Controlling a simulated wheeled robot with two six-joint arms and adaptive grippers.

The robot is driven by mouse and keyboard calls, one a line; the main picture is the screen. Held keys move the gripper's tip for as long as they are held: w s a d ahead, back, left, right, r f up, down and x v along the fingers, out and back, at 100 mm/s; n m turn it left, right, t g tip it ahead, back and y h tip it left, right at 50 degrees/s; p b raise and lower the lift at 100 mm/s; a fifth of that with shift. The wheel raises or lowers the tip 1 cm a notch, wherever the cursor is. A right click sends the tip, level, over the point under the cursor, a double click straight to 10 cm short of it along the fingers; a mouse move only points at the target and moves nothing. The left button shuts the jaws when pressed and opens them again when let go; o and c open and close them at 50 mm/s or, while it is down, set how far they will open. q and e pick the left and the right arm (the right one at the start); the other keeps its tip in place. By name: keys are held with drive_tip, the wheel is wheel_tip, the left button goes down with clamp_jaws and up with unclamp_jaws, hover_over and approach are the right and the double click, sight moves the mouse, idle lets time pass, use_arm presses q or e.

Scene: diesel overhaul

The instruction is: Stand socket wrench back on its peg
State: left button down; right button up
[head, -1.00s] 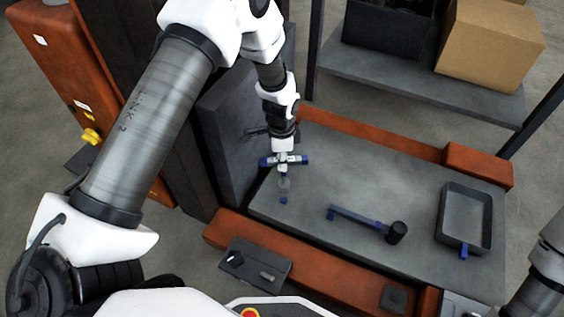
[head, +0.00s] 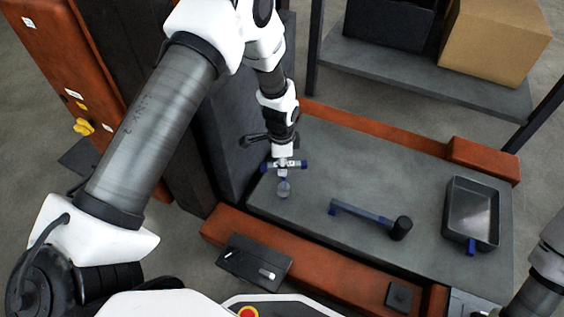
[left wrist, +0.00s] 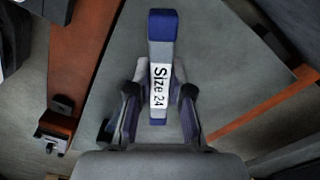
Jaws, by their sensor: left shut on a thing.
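The socket wrench has a crossbar (head: 284,165) with blue ends, and my left gripper (head: 284,160) is shut on its middle. In the left wrist view the same bar (left wrist: 161,65) shows a white "Size 24" label, between the fingers of my left gripper (left wrist: 160,97). The bar looks roughly level over the left end of the grey bench top. Just below it is a small rounded grey shape (head: 284,188); I cannot tell whether this is the wrench's lower end or the peg. My right gripper is out of view.
A blue-handled tool (head: 362,212) with a dark cylindrical head lies mid-bench. A grey tray (head: 450,205) stands at the right. Orange-brown rails (head: 330,259) edge the bench (head: 340,165). A dark upright block (head: 228,130) stands close left of my gripper. A shelf with boxes is behind.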

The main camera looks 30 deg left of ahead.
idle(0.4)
use_arm(q)
drive_tip(key=shift+f+b, duration=0.55)
drive_tip(key=shift+f, duration=0.65)
drive_tip(key=shift+c, duration=2.1)
unclamp_jaws()
wheel_tip(320, 180, up, 9)
drive_tip(key=p, duration=0.8)
drive_tip(key=shift+r+p, duration=0.15)
drive_tip(key=shift+p, duration=0.2)
